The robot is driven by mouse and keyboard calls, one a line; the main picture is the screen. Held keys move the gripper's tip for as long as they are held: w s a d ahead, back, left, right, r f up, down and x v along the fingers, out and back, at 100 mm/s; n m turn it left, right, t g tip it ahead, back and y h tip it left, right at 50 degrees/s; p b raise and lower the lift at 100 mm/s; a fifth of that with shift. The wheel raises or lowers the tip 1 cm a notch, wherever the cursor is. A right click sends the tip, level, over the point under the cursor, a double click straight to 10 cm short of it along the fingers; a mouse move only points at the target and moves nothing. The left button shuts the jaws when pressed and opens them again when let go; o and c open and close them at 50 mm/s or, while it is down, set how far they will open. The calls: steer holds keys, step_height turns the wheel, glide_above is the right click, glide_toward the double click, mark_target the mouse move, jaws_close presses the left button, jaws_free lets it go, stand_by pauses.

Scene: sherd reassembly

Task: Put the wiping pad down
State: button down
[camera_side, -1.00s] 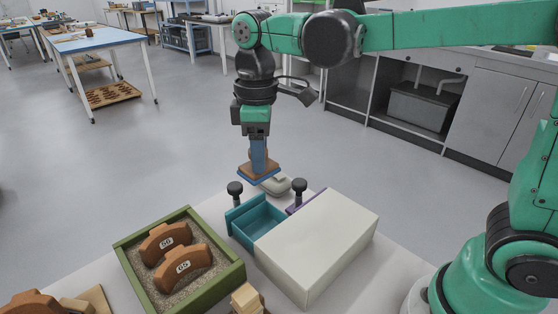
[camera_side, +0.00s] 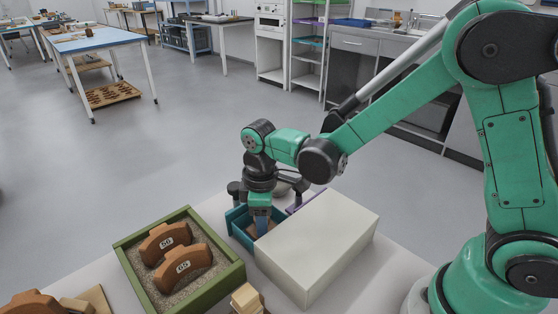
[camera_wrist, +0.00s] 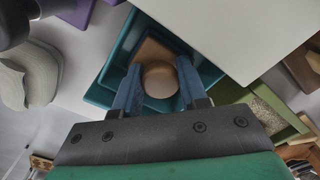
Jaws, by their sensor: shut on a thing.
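The wiping pad, a brown square block with a round brown knob (camera_wrist: 159,80), is inside the open teal drawer (camera_wrist: 106,88). My gripper (camera_wrist: 157,84) is shut on the knob, with one blue finger on each side. In the side view my gripper (camera_side: 262,222) points down into the drawer (camera_side: 238,231), which sticks out of the white cabinet (camera_side: 318,245). The pad (camera_side: 272,226) shows only in part there. Whether its underside touches the drawer floor cannot be told.
A green-framed sand tray (camera_side: 207,290) with two numbered brown sherds stands left of the cabinet. A pale grey rounded object (camera_wrist: 30,75) and a purple piece (camera_wrist: 75,12) lie near the drawer. Wooden blocks (camera_side: 246,299) are at the front.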

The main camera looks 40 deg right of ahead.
steer(key=shift+f, duration=0.1)
steer(key=c, duration=0.7)
jaws_free()
steer(key=shift+c, duration=0.2)
step_height(320, 180, up, 11)
steer(key=shift+s+d+m+t, duration=1.05)
steer(key=shift+d+m+t, duration=0.15)
steer(key=shift+m, duration=0.3)
steer(key=shift+s+d+m+t, duration=1.1)
steer(key=shift+d+m+t, duration=0.1)
steer(key=shift+m, duration=0.3)
steer(key=shift+s+d+m+t, duration=1.05)
steer(key=shift+d+m+t, duration=0.15)
steer(key=shift+m, duration=0.3)
